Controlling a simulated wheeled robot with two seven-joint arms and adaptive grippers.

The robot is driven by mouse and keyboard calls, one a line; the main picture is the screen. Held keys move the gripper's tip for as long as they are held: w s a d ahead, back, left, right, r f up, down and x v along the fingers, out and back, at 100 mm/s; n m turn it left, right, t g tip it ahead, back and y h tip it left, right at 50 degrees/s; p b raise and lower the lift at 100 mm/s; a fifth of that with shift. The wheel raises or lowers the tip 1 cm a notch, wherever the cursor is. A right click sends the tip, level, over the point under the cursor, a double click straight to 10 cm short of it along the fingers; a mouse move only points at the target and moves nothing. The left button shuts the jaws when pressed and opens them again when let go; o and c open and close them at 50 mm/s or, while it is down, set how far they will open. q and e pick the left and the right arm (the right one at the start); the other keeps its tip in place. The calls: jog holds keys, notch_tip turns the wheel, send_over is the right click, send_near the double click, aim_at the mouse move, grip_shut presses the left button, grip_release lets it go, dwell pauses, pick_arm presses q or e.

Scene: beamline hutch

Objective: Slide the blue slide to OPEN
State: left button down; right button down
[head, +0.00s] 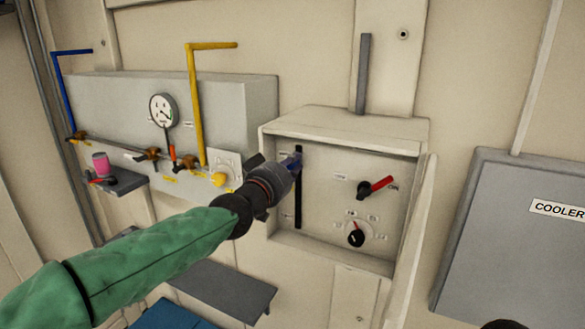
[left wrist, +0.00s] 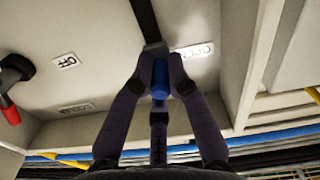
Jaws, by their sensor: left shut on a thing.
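The blue slide (head: 292,161) is near the upper end of a black vertical slot (head: 298,205) in the open beige box (head: 345,142). My left gripper (head: 287,168) reaches it from the left and partly hides it. In the left wrist view the blue slide (left wrist: 160,80) is between the two fingers of my left gripper (left wrist: 160,76), which are shut on it. A white label (left wrist: 193,50), which seems to read OPEN, is beside the slide there.
The box also holds a red-handled switch (head: 375,187) and a black dial (head: 356,236). Its door (head: 410,240) stands open at the right. A grey panel with a gauge (head: 164,110) and yellow pipe (head: 194,100) is at left. A grey COOLER cabinet (head: 500,235) is at right.

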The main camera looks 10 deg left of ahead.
pick_arm(q)
jog(key=shift+r, duration=0.2)
jog(key=c, duration=1.2)
grip_release()
jog(key=v, duration=1.2)
